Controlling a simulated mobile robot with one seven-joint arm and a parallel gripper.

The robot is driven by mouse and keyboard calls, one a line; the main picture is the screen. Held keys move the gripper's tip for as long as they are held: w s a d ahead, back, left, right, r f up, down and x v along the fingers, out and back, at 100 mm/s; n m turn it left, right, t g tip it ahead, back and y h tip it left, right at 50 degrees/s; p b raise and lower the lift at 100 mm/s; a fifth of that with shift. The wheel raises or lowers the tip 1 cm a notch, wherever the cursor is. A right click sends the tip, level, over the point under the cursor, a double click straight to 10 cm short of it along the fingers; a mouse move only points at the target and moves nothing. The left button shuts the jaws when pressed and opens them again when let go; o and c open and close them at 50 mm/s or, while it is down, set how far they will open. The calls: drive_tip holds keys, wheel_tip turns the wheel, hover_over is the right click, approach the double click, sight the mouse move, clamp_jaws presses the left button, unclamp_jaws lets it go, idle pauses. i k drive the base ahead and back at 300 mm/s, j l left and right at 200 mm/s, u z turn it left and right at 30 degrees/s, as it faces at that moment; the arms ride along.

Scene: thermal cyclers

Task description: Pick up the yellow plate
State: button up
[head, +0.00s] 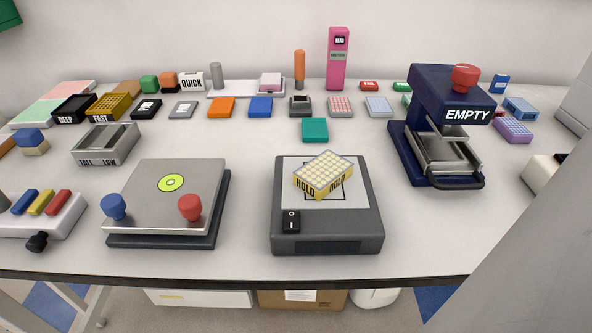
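A yellow plate (325,174) with rows of pale wells on top and the word HOLD on its sides sits on a grey square device. It is turned at an angle on the device's light top panel (296,204), over a dark square outline that it partly hides. Another yellow block (109,107), a rack marked FAST, stands at the back left. My gripper is not in view.
The device has a black switch (291,222) at its front left. Left of it stands a flat unit (140,190) with blue and red knobs. A tall navy press (445,95) marked EMPTY stands right. A teal block (315,130) lies behind the plate.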

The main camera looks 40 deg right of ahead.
sight(317, 178)
drive_tip(key=k+l+z, duration=0.15)
drive_tip(key=k+z, duration=0.25)
drive_tip(key=k, duration=0.25)
drive_tip(key=j+z, duration=0.15)
drive_tip(key=z, duration=1.1)
drive_tip(key=k+j, duration=0.1)
drive_tip(key=j, duration=0.3)
drive_tip(key=k+j+z, duration=0.1)
drive_tip(key=j, duration=0.35)
